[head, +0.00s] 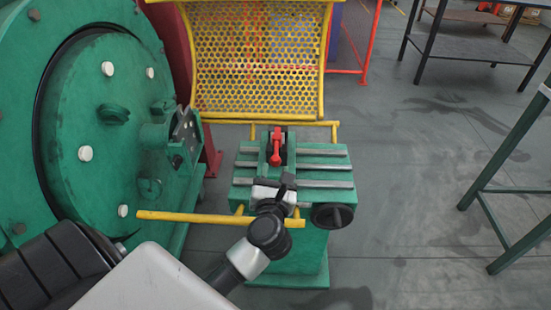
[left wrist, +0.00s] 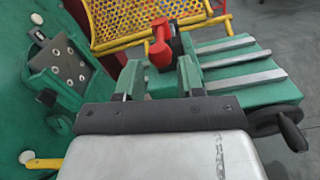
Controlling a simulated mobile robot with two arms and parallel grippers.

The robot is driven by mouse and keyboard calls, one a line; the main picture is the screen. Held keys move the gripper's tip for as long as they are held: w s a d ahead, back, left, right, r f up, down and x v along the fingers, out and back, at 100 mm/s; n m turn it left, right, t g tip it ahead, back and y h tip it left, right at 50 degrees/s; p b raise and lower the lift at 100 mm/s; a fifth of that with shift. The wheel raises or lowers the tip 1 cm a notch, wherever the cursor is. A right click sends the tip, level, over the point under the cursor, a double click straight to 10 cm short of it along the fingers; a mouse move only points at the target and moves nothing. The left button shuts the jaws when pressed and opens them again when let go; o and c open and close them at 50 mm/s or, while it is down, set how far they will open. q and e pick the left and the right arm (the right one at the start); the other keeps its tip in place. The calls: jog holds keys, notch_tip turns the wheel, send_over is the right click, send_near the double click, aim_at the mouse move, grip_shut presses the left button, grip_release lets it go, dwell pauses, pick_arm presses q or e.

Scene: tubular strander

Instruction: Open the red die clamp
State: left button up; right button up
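The red die clamp (head: 276,148) stands on top of the green machine stand (head: 240,180), between dark green side pieces. In the left wrist view the red clamp (left wrist: 160,50) shows just beyond my fingertips, with a rounded red end facing me. My left gripper (head: 275,183) is in front of the clamp on the near side, apart from it as far as I can see. In the left wrist view its two fingers (left wrist: 160,72) stand apart with nothing held between them. The lower part of the clamp is partly hidden. My right gripper is in neither view.
A large green round drum housing (head: 95,140) stands at the left. A yellow mesh guard (head: 260,75) rises behind the stand. A yellow bar (head: 185,217) crosses in front, and a black handwheel (head: 332,216) is at the right. Grey floor (head: 400,160) is clear to the right.

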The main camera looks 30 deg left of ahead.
aim_at(275, 165)
pick_arm(q)
jog(key=x, duration=0.5)
jog(key=shift+d, duration=0.1)
grip_shut()
